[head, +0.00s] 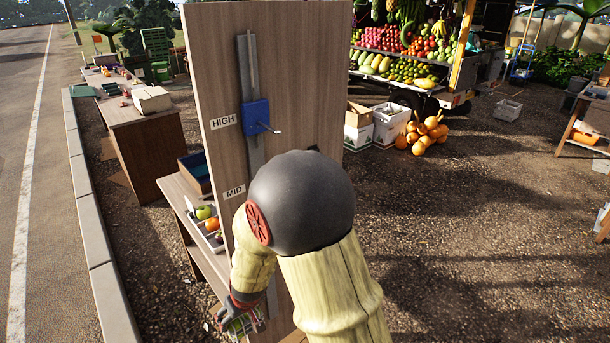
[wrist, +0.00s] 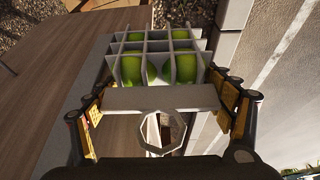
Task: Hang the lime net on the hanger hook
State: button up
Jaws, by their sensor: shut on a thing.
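The lime net (wrist: 160,97) is a pale grid cage with green limes inside, a flat top strip and a ring (wrist: 162,134) on the near side. My gripper (wrist: 163,90) is shut on the net's strip, one finger at each end. In the head view my gripper (head: 238,302) is low beside the board with part of the lime net (head: 243,324) below it. The hanger hook (head: 268,128) is a thin metal peg on a blue block (head: 256,114), mounted on a vertical rail by the HIGH label. The hook is well above my gripper and free of any net.
The tall wooden board (head: 310,60) carries HIGH and MID labels. Behind its left edge, a low table holds a white fruit tray (head: 207,232) and a dark blue crate (head: 195,172). A kerb (head: 95,240) and road lie left. Open gravel (head: 460,240) lies right.

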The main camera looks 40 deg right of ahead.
jog(key=s+d+r+p, duration=0.4)
jog(key=r+p, duration=0.6)
jog(key=r, duration=0.7)
jog(key=s+d+r+p, duration=0.45)
jog(key=r+p, duration=0.55)
jog(key=r, duration=0.7)
jog(key=s+d+r+p, duration=0.4)
jog(key=r+p, duration=0.6)
jog(key=r, duration=0.7)
jog(key=w+f+p, duration=0.1)
jog(key=w+f, duration=0.1)
jog(key=w, duration=0.8)
jog(key=shift+w+d+f, duration=0.15)
jog(key=shift+w+d, duration=0.15)
jog(key=shift+w, duration=0.1)
jog(key=o, duration=1.1)
jog(key=shift+c, duration=0.2)
